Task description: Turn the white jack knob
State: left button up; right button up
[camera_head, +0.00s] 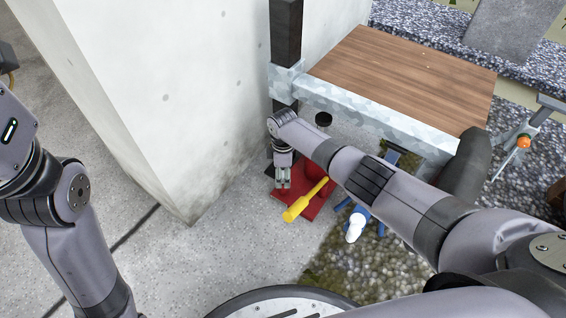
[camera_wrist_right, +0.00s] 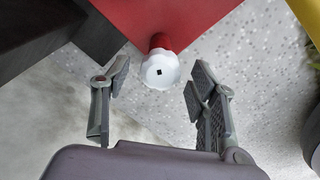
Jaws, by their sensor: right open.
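The white jack knob (camera_wrist_right: 161,69) shows in the right wrist view, on a short red stem at the edge of the red jack (camera_wrist_right: 190,18). It is round with a scalloped rim and a small dark square at its centre. My right gripper (camera_wrist_right: 157,78) is open, with one finger to each side of the knob in the picture. Neither finger visibly touches it, and the depth gap is hard to tell. In the head view, my right gripper (camera_head: 283,186) points down beside the red jack (camera_head: 318,204); I cannot make out the knob there. My left gripper is out of view.
A yellow handle (camera_head: 305,200) lies across the red jack. A blue object with a white end (camera_head: 355,227) stands to its right. A pale wall (camera_head: 150,100) rises close to the left. The wooden trailer bed (camera_head: 405,75) is behind my right arm. Grey floor is clear at front left.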

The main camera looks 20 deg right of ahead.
aim_at(283, 175)
notch_tip(283, 175, up, 12)
jog(key=shift+f, duration=0.25)
dwell(0.5)
